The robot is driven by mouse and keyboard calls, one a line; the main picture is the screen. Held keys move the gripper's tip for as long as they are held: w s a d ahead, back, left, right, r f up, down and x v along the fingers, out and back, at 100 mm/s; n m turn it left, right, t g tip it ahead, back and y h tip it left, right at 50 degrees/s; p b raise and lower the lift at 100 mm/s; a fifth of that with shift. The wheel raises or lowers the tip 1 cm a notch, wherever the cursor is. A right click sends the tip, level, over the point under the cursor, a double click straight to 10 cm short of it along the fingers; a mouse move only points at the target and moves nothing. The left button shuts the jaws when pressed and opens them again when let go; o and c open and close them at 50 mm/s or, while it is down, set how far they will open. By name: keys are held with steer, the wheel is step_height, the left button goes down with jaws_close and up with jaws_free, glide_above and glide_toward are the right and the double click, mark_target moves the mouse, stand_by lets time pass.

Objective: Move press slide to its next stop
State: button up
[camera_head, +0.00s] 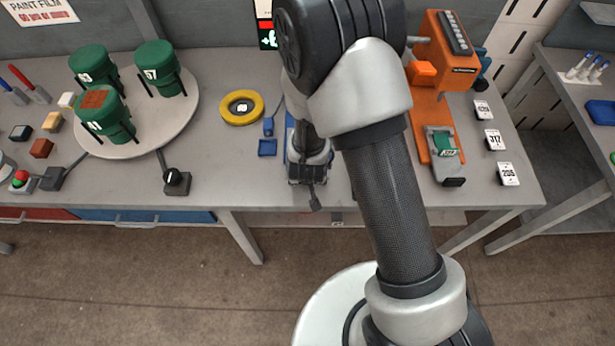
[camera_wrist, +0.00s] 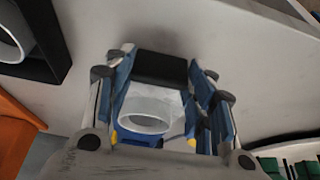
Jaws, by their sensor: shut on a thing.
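My gripper (camera_head: 308,160) reaches down to the near part of the bench, below my arm in the head view. In the wrist view its fingers (camera_wrist: 162,84) stand either side of a dark block (camera_wrist: 160,68), and the gripper is shut on it. The block looks like the press slide's handle, but its slide is mostly hidden. A pale round ring (camera_wrist: 147,122) on blue parts shows between the fingers. In the head view a blue strip (camera_head: 289,140) shows beside my gripper; my arm hides the rest.
An orange machine (camera_head: 445,60) with a grey carriage (camera_head: 441,143) stands to the right, with number cards beside it. A yellow ring (camera_head: 242,108) lies left of my gripper. Green canisters (camera_head: 153,68) stand on a round turntable (camera_head: 185,108).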

steer(key=shift+s+f, duration=0.1)
steer(key=shift+s, duration=0.2)
steer(key=o, duration=1.3)
steer(key=shift+o, duration=1.1)
steer(key=shift+r, duration=0.2)
steer(key=v, duration=1.1)
steer(key=shift+r, duration=0.4)
steer(key=shift+s, duration=0.1)
